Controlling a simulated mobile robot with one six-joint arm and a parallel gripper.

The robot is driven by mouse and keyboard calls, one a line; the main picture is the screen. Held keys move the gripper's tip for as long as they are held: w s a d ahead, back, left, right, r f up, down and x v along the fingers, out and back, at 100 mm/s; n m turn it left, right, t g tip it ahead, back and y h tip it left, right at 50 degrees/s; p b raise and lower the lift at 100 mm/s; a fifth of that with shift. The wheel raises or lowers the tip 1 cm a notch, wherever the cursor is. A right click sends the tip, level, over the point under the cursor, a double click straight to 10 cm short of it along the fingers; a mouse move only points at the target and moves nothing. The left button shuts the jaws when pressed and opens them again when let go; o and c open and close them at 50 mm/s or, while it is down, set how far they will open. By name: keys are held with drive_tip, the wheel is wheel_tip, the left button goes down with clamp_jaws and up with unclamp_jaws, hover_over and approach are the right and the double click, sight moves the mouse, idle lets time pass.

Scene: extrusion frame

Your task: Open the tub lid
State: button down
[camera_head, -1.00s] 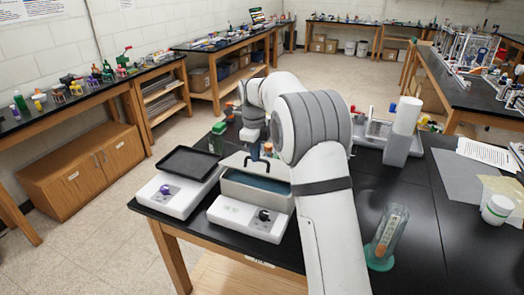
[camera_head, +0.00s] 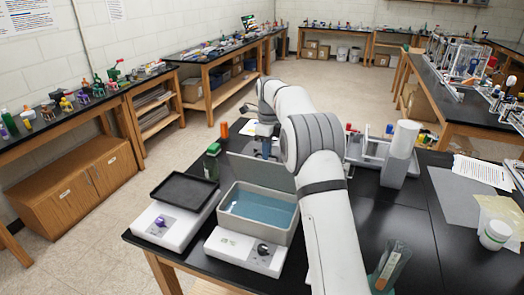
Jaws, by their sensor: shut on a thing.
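The grey tub (camera_head: 287,238) sits on the black bench in a white base with a dark knob. It is open at the top and blue-tinted liquid shows inside. Its grey lid (camera_head: 256,171) stands raised along the tub's back edge, roughly upright or leaning back. My gripper (camera_head: 267,150) is at the lid's upper edge, shut on the lid's blue handle. The fingertips are small and partly hidden by the lid and my arm. My arm covers the area right of the tub.
A white device with a black tray (camera_head: 185,186) stands close left of the tub. A green-capped bottle (camera_head: 212,162) is behind it.

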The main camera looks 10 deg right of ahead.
drive_tip(key=shift+w+d+f+g+y+p, duration=0.15)
drive_tip(key=shift+w+d+f+g+p, duration=0.1)
drive_tip(key=shift+w+g, duration=0.15)
drive_tip(key=shift+w+d+f+g+y+p, duration=0.15)
drive_tip(key=shift+w+d+f+g+p, duration=0.05)
drive_tip(key=shift+w+g, duration=0.2)
drive_tip(key=c, duration=1.9)
unclamp_jaws()
drive_tip(key=o, duration=0.3)
drive_tip(key=shift+w+f, duration=0.1)
drive_tip(key=shift+w, duration=0.3)
drive_tip(key=shift+o, duration=0.6)
drive_tip(key=shift+s+r, duration=0.25)
drive_tip(key=shift+w, duration=0.1)
